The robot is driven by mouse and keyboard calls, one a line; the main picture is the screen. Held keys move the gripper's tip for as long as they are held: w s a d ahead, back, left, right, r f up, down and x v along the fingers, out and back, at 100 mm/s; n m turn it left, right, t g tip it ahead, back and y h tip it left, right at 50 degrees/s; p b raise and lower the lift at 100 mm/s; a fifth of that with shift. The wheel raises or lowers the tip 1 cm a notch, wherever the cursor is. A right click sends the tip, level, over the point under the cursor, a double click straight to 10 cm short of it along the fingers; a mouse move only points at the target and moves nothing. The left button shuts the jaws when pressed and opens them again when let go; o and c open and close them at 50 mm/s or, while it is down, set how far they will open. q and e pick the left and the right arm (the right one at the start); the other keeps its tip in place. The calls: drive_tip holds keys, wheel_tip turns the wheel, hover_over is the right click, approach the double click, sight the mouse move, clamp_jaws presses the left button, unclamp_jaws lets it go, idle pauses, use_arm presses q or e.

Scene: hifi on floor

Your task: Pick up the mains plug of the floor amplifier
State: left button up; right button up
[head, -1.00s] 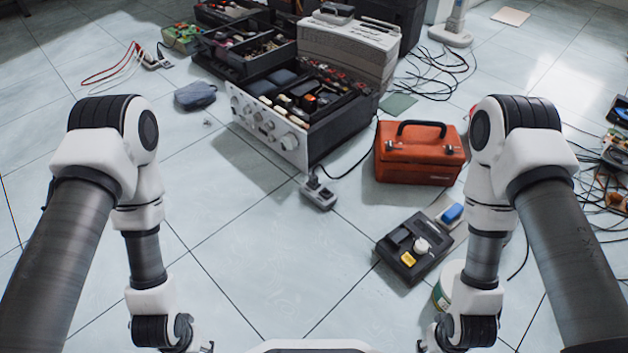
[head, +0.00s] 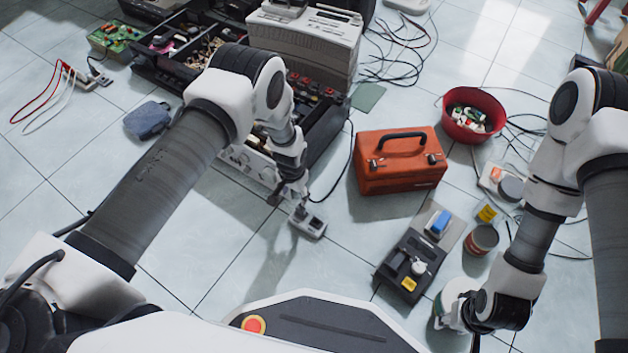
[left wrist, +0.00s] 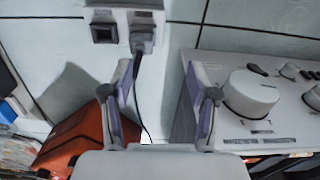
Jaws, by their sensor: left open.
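The mains plug (left wrist: 143,39) sits in a grey socket strip on the floor. The strip shows in the head view (head: 308,223) and the left wrist view (left wrist: 117,4). A dark cord runs from the plug between my fingers. My left gripper (head: 290,198) is low near the strip, by the amplifier's front. In the left wrist view it (left wrist: 160,68) is open and empty, with the plug ahead of the left finger. The silver-fronted amplifier (left wrist: 285,105) is at right there; in the head view my arm partly hides it (head: 243,163). My right gripper (head: 462,325) is low at right, its jaws unclear.
An orange toolbox (head: 400,165) stands right of the strip. A black box with a yellow part (head: 395,272), tins and a red bowl (head: 468,130) are farther right. Several cables lie behind. Bare tiles are left and in front of the strip.

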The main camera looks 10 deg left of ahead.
sight(301, 208)
use_arm(q)
drive_tip(key=shift+s+d+r+p, duration=0.2)
drive_tip(key=shift+d+r+p, duration=0.2)
drive_tip(key=shift+r, duration=0.1)
drive_tip(key=shift+s+d+r+p, duration=0.15)
drive_tip(key=shift+d+r+p, duration=0.1)
drive_tip(key=shift+r+p, duration=0.2)
drive_tip(key=shift+s+f, duration=0.1)
drive_tip(key=shift+s, duration=0.1)
drive_tip(key=f+b, duration=0.3)
drive_tip(key=f, duration=0.2)
drive_tip(key=f+b, duration=0.2)
drive_tip(key=f, duration=0.1)
drive_tip(key=shift+s+d+b, duration=0.1)
drive_tip(key=shift+d+b, duration=0.2)
drive_tip(key=shift+d, duration=0.1)
drive_tip(key=shift+r, duration=0.15)
drive_tip(key=shift+c, duration=0.3)
clamp_jaws()
use_arm(e)
wheel_tip(301, 208, down, 2)
drive_tip(key=shift+f, duration=0.1)
